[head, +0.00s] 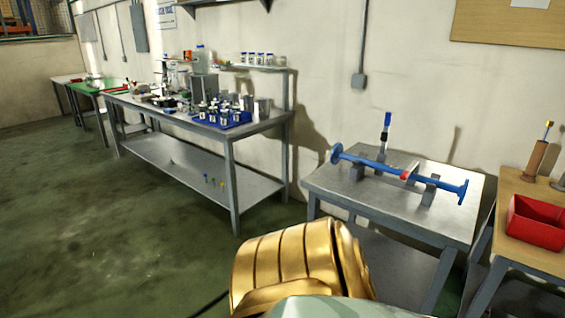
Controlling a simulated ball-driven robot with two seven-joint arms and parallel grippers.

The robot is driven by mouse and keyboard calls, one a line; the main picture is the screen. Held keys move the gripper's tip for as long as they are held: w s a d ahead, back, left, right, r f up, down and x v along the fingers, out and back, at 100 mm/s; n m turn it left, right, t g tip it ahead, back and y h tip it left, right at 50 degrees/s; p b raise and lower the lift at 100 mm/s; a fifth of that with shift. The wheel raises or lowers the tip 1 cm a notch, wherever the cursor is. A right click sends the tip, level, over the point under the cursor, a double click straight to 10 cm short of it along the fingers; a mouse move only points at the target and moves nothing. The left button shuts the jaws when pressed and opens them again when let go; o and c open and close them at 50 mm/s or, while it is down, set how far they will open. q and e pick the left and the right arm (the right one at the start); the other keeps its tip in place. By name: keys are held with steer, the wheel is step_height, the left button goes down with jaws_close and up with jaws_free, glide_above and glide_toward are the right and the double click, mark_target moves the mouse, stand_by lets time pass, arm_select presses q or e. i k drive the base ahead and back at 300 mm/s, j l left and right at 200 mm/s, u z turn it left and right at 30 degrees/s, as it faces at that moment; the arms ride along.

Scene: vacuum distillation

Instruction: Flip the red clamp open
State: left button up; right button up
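A small red part (410,170), likely the red clamp, sits on a blue pipe (442,184) near the middle of a small grey metal table. The pipe has a round flange at each end and lies across grey support blocks (430,191). A blue-tipped handle (387,121) stands upright just behind the pipe. The red part is too small in the picture to tell whether it is open or shut. Neither of my grippers shows in the head view. A gold segment of mine is at the bottom middle, well short of the pipe.
The small grey table (345,193) stands against the wall. A wooden-topped table (506,190) with a red bin (537,222) is close on its right. A long workbench (262,124) with bottles and a blue tray (222,122) is on the left. The green floor (110,230) is clear at left.

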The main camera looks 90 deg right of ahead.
mark_target(411, 168)
steer(key=l+z, duration=0.1)
steer(key=z, duration=2.55)
steer(key=k+z, duration=0.15)
steer(key=z, duration=0.9)
